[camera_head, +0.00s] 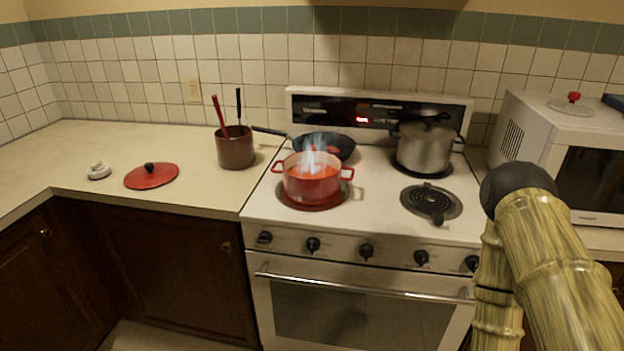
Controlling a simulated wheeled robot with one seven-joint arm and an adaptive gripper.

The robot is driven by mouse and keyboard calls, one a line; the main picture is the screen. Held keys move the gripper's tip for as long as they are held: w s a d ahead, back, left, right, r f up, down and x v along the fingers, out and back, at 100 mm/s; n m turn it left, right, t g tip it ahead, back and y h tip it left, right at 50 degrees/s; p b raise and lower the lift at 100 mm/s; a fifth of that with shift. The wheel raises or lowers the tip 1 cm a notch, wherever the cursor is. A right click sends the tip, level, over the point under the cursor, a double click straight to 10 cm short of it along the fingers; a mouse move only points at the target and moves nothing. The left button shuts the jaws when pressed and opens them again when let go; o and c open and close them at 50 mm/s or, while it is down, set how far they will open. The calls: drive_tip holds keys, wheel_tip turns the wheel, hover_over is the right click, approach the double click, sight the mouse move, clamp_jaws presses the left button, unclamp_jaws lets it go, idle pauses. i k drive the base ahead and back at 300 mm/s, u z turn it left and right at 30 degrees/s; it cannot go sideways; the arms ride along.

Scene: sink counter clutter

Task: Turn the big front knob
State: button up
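Several black knobs sit in a row on the white front panel of the stove (378,232). From left to right these are a far left knob (264,237), a second knob (313,244), a middle knob (366,251), a fourth knob (421,257) and a far right knob (472,263). They look much alike in size, so I cannot tell which is the big one. My bamboo-textured arm with a black joint rises at the right, close beside the far right knob. My gripper is not in view.
A red pot (312,186) with flames or steam above it stands on a glowing front left burner. A black pan (324,147) and a steel pot (424,148) stand behind. The oven handle (360,291) runs below the knobs. A microwave (560,150) stands at right.

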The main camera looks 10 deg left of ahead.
sight(265, 238)
drive_tip(key=u, duration=0.45)
drive_tip(key=k, duration=0.55)
drive_tip(key=u, duration=0.95)
drive_tip(key=k, duration=0.8)
drive_tip(key=u, duration=0.1)
drive_tip(key=i, duration=0.85)
drive_tip(key=u, duration=0.15)
